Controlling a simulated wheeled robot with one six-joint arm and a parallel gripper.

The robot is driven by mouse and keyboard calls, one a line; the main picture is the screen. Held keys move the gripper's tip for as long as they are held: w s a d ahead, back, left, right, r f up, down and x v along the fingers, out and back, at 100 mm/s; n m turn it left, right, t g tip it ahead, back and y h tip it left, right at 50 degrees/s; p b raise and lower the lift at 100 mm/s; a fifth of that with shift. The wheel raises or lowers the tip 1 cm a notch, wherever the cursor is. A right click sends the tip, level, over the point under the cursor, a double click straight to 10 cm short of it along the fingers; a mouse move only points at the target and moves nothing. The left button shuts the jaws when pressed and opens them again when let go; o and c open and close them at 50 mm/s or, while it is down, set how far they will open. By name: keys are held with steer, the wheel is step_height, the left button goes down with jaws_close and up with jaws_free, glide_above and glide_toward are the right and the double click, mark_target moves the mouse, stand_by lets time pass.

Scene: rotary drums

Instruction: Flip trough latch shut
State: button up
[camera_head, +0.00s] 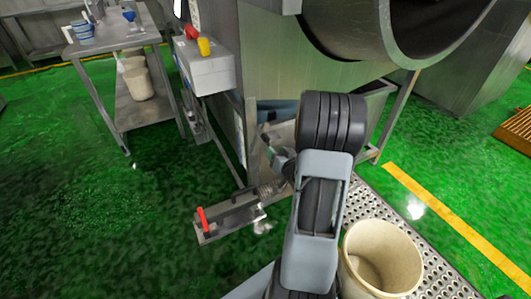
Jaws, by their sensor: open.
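The trough latch has a red handle (203,218) that stands up at the near left end of a flat grey metal plate (228,222). The plate sticks out low at the foot of the drum machine. My gripper (277,160) is partly hidden behind my own arm. It is over the inner end of the plate, to the right of and apart from the red handle. Its jaws are open, with nothing seen between them. Whether it touches the trough parts behind my arm cannot be told.
The large steel drum (400,30) overhangs at the top right. A grey control box (207,68) with red and yellow buttons sits on the machine's left side. A beige bucket (380,258) stands on a perforated step (440,278). The green floor to the left is clear.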

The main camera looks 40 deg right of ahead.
mark_target(267, 142)
steer(key=w+d+f+b, duration=0.1)
steer(key=w, duration=0.3)
steer(key=w+d+f+t+b, duration=0.1)
steer(key=w, duration=0.2)
steer(key=w+d+f+m+t+b, duration=0.1)
steer(key=w, duration=0.3)
steer(key=shift+w+f, duration=0.1)
steer(key=shift+w, duration=0.2)
jaws_close()
stand_by(0.5)
